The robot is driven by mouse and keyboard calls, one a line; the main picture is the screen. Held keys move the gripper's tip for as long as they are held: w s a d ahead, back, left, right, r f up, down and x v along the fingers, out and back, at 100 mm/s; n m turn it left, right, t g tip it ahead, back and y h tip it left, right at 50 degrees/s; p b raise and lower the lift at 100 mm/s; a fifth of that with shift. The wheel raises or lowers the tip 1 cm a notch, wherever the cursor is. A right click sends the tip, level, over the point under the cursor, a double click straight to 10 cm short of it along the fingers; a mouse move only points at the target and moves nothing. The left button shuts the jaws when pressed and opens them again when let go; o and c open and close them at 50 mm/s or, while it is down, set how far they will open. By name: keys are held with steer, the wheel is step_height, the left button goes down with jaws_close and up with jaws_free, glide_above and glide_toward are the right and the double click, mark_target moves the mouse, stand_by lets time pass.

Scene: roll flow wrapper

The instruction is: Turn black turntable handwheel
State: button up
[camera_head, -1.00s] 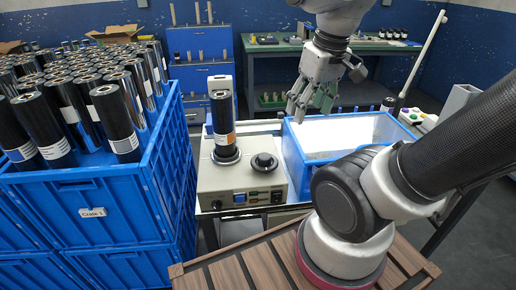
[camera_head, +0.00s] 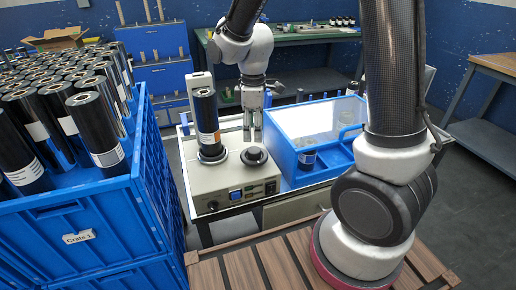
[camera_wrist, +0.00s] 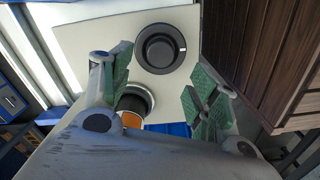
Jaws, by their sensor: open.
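The black turntable handwheel (camera_head: 254,156) is a round knob on top of a beige machine box (camera_head: 235,184). It also shows in the wrist view (camera_wrist: 160,48), with a small white mark on its right side. My gripper (camera_head: 252,132) points down just behind and above the handwheel, apart from it. In the wrist view my gripper (camera_wrist: 160,92) has its green-padded fingers spread wide, with nothing between the pads. A black roll with an orange and white label (camera_head: 207,125) stands upright on the turntable left of the handwheel. In the wrist view the roll's top (camera_wrist: 132,108) shows between the fingers.
A blue bin with a clear lid (camera_head: 318,130) stands right of the machine, with a roll inside. A blue crate (camera_head: 90,212) full of black rolls stands at left. A grey post stands behind the standing roll. A green workbench (camera_head: 300,40) is at the back.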

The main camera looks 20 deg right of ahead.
mark_target(254, 150)
step_height(254, 150, down, 8)
steer(key=shift+r, duration=0.1)
steer(key=c, duration=1)
